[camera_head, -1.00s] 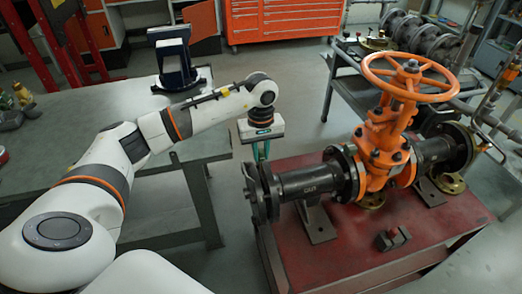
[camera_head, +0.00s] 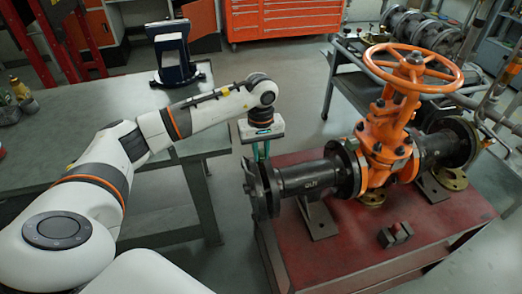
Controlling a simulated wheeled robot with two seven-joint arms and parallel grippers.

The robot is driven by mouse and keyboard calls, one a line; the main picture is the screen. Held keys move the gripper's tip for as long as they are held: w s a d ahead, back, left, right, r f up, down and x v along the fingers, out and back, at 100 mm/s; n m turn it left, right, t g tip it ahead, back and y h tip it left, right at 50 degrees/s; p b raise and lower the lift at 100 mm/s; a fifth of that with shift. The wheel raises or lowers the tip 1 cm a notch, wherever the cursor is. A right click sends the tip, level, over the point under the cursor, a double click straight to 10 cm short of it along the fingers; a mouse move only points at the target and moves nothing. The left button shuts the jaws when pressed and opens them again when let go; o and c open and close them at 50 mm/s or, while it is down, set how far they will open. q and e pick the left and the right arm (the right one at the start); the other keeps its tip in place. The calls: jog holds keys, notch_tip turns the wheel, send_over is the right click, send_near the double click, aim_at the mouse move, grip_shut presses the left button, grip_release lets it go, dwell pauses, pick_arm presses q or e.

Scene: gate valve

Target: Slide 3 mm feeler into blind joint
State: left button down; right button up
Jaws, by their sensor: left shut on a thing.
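My left gripper (camera_head: 261,150) points down at the near-left end of the valve's pipe. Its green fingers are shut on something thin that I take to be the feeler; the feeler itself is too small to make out. The blind joint (camera_head: 262,190), a pair of dark flange plates, is at the left end of the pipe, directly below the fingertips. I cannot tell whether the feeler is in the gap. The gate valve (camera_head: 388,150) has an orange body and an orange handwheel (camera_head: 412,64). My right gripper is not in view.
The valve stands on a red-topped bench (camera_head: 350,250), with a small dark block (camera_head: 395,234) at its front. A grey table (camera_head: 60,165) at left carries a dark blue device (camera_head: 173,55). Behind are an orange tool cabinet (camera_head: 285,18) and a cart of flanges (camera_head: 425,35).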

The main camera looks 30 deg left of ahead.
pick_arm(q)
jog(key=shift+f+b, duration=0.8)
jog(key=shift+f, duration=0.2)
jog(key=c, duration=1.2)
grip_release()
notch_tip(320, 180, up, 12)
jog(key=shift+b, duration=0.75)
jog(key=shift+w, duration=0.1)
